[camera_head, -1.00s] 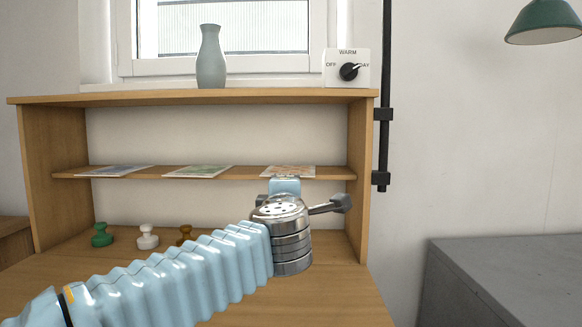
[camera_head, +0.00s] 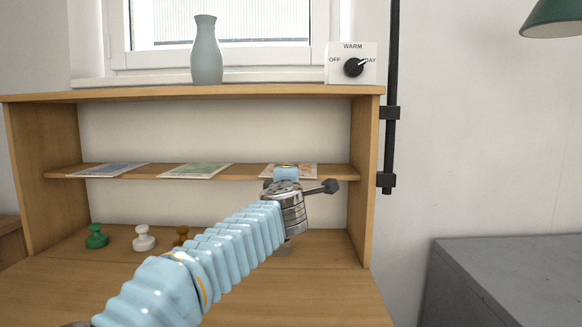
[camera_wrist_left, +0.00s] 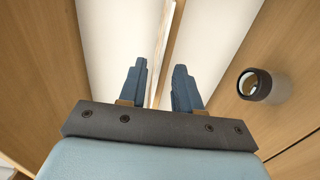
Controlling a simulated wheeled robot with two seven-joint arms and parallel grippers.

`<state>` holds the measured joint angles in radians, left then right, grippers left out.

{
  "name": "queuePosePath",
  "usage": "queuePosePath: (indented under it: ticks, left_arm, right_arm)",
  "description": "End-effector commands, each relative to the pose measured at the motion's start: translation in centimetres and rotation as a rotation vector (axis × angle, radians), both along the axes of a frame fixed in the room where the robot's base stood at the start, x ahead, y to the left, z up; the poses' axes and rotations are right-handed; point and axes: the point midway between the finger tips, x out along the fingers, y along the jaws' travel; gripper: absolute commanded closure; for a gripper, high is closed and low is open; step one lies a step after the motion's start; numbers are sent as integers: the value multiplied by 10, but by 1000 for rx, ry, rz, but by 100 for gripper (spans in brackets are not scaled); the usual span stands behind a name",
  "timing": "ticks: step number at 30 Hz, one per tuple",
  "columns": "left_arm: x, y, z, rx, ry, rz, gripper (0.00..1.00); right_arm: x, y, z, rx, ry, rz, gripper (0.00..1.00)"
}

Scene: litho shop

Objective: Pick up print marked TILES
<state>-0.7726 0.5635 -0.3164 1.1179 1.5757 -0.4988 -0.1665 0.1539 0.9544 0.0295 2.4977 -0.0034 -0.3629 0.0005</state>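Three flat prints lie in a row on the thin middle shelf (camera_head: 230,173): a bluish one (camera_head: 108,170) at left, a greenish one (camera_head: 197,170) in the middle and an orange-toned one (camera_head: 305,170) at right. I cannot read TILES on any of them. My left gripper (camera_wrist_left: 160,64) is at the right-hand print, and its wrist covers part of that print in the head view. In the left wrist view the two blue fingers stand apart, on either side of the shelf's edge and a thin pale sheet edge (camera_wrist_left: 164,50). I cannot tell whether they touch it. My right gripper is out of view.
A green stamp (camera_head: 96,238), a white stamp (camera_head: 144,239) and a brown stamp (camera_head: 182,236) stand below the shelf. A dark-rimmed round thing (camera_wrist_left: 254,86) is beside the gripper in the wrist view. A vase (camera_head: 206,55) and dial box (camera_head: 352,64) stand on top.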

Motion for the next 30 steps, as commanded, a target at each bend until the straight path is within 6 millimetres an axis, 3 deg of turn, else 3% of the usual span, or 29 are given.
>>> queuePosePath:
  ticks: [4, 12, 19, 30]
  left_arm:
    - [20, 0, 2, 0, 0, 1, 67]
    - [23, 0, 0, 0, 0, -1, 67]
    - [23, 0, 0, -1, 0, -1, 100]
    - [23, 0, 1, -1, 0, -1, 100]
  right_arm:
    - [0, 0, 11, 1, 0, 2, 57]
    - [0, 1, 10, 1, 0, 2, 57]
    - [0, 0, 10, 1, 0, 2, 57]
    - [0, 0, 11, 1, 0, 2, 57]
